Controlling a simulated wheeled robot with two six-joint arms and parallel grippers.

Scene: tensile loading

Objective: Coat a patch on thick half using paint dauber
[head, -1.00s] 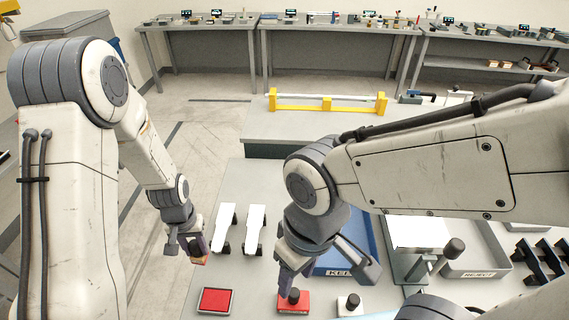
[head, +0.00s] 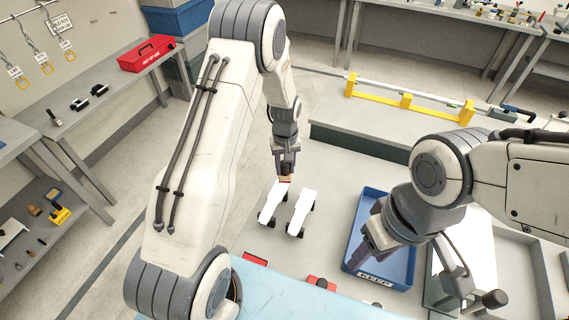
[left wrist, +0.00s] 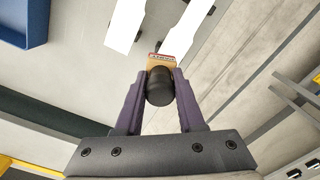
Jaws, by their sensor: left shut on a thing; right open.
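My left gripper (head: 287,170) is shut on the paint dauber (left wrist: 159,88). The dauber has a black knob and a tan block with a reddish edge. In the head view it hangs at the far end of two white dogbone-shaped specimens, the left specimen (head: 265,205) and the right specimen (head: 302,208), lying on dark supports. Both specimens also show in the left wrist view, just beyond the dauber; I cannot tell whether it touches either. Which half is thick cannot be told. My right gripper (head: 368,258) is open and empty over the blue KEEP tray.
The blue KEEP tray (head: 402,240) lies right of the specimens. A red pad (head: 255,258) and a red block with a black knob (head: 321,283) sit near the front, partly hidden. A yellow-ended fixture (head: 405,101) stands on the bench behind.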

